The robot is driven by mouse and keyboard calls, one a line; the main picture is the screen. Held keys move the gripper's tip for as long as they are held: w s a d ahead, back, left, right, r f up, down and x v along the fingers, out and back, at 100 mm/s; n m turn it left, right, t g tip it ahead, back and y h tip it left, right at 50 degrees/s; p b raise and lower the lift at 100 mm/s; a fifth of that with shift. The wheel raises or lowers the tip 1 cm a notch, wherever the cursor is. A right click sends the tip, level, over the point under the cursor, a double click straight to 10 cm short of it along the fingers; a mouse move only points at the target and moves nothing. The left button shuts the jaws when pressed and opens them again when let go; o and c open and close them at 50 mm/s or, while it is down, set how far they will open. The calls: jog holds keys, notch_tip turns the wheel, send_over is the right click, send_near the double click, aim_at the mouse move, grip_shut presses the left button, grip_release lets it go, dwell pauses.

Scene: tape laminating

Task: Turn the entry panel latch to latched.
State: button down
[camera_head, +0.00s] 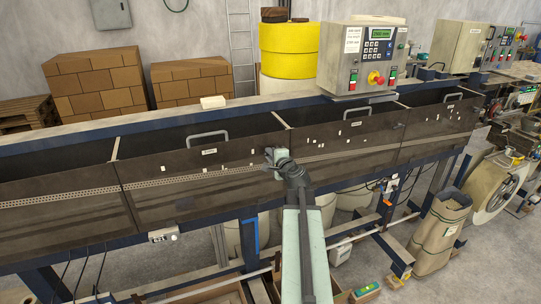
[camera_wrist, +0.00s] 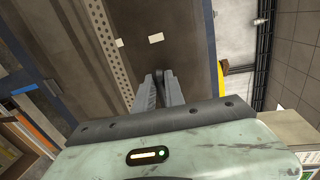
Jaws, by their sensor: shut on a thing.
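My gripper (camera_head: 271,156) is at the upper right part of a brown see-through panel (camera_head: 180,185) on the long machine. In the wrist view my gripper (camera_wrist: 159,80) has its two grey fingers closed around a small dark knob (camera_wrist: 158,74), which looks like the panel latch. The fingers hide most of it, so I cannot tell how it is turned. In the head view the latch is hidden behind the gripper. The panel looks closed and carries a grey handle (camera_head: 208,137) on its top edge.
Similar panels with handles (camera_head: 355,110) continue to the right. A control box (camera_head: 362,60) with a red stop button stands above the machine. A yellow drum (camera_head: 290,52) and stacked cartons (camera_head: 98,82) stand behind. A paper sack (camera_head: 440,232) is at the right.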

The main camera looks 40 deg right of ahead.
jog(key=shift+f+n, duration=0.2)
jog(key=shift+n, duration=0.2)
jog(key=c, duration=1.4)
grip_release()
jog(key=shift+a, duration=0.1)
